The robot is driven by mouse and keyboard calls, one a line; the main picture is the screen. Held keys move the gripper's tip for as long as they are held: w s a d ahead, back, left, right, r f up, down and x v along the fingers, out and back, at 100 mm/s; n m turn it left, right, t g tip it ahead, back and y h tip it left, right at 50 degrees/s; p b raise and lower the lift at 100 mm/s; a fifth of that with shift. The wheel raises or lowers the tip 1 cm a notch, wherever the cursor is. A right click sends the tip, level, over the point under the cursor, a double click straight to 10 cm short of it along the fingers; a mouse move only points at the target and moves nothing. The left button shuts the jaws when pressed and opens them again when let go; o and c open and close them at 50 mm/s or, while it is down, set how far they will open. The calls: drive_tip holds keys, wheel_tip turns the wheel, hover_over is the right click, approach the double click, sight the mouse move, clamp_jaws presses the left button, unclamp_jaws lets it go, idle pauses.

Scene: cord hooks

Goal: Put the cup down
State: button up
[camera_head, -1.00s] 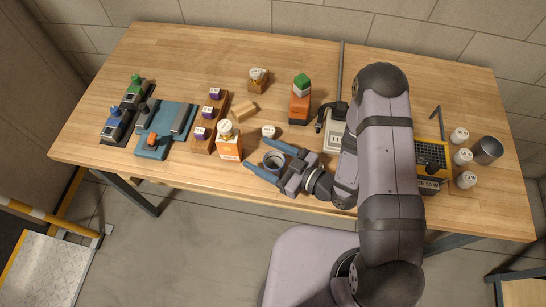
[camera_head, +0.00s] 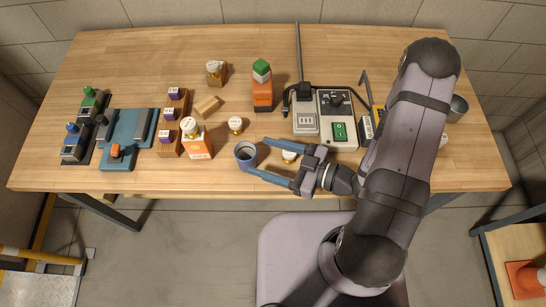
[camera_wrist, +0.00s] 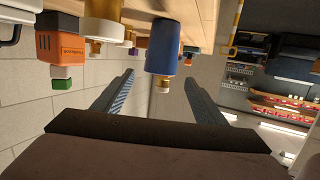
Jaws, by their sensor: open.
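The blue cup (camera_head: 244,154) stands upright on the table near its front edge. My gripper (camera_head: 257,155) is open, with one finger on the far side and one on the near side of the cup. The cup is at the fingertips, with a gap to the palm. In the wrist view, which is upside down, the cup (camera_wrist: 163,45) is between and beyond the two spread fingers (camera_wrist: 158,85); neither visibly touches it.
A brass weight (camera_head: 235,124) stands just behind the cup. An orange box (camera_head: 197,147) with a weight on top is to its left. Another small weight (camera_head: 289,156) shows between the finger bases. A power strip (camera_head: 305,122) and switch box (camera_head: 338,125) stand behind my gripper.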

drive_tip(key=shift+v, duration=0.85)
